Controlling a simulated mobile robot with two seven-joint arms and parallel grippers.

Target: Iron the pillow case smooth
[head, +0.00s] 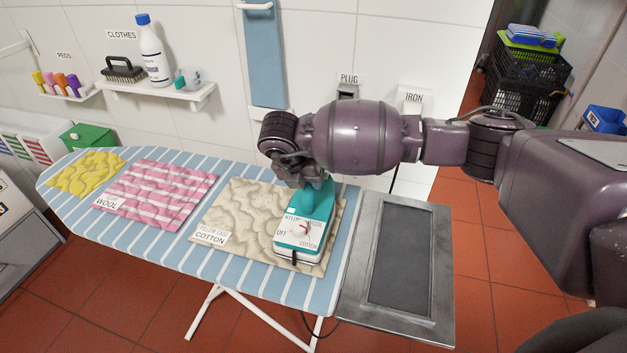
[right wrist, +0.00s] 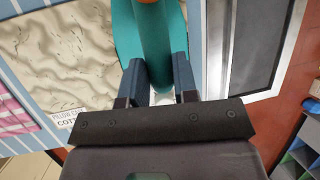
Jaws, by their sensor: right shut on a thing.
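The beige pillow case (head: 230,214) lies wrinkled on the striped ironing board, with a label reading "pillow case cotton" at its front left. It also shows in the right wrist view (right wrist: 80,50). The teal iron (head: 300,232) is on the right part of the pillow case, its dial face toward me. My right gripper (head: 303,178) is shut on the iron's handle (right wrist: 148,45), with a finger on each side of it. I cannot tell whether the iron's sole touches the cloth. My left gripper is not in view.
The ironing board (head: 170,240) also holds a pink striped cloth (head: 157,193) labelled wool and a yellow cloth (head: 88,172). A grey metal stand with a dark plate (head: 400,255) joins its right end. Wall switches marked plug (head: 347,90) and iron (head: 413,108) are behind my arm.

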